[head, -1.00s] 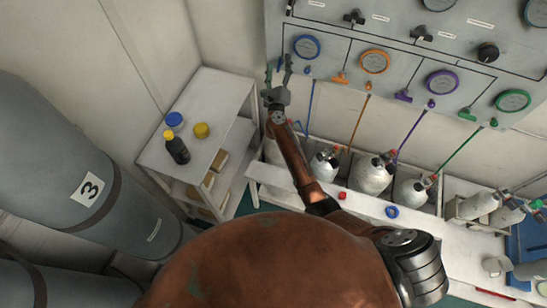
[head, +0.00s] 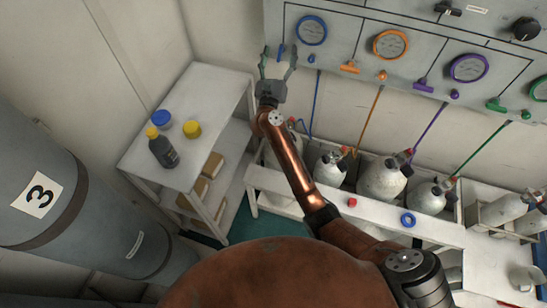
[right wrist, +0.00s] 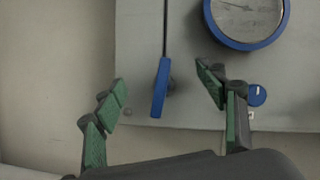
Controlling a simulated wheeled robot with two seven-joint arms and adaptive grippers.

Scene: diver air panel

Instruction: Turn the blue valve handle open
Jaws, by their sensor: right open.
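The blue valve handle (right wrist: 160,88) shows in the right wrist view as an upright bar, slightly tilted, on the grey panel. It lies between the two fingers of my right gripper (right wrist: 165,92), farther off than the fingertips. In the head view, my right gripper (head: 277,56) is open at the panel's lower left edge. The blue handle (head: 281,52) shows there as a small patch between the fingers. I cannot tell whether any finger touches it. The blue-rimmed gauge (right wrist: 247,18) sits to the upper right of the handle. My left gripper is not in view.
The grey panel (head: 345,25) carries orange, purple and green handles to the right. Below it are several white cylinders (head: 383,179) in a rack. A white shelf table (head: 205,100) holds a dark bottle (head: 163,150) and lids. Big grey tanks stand at left.

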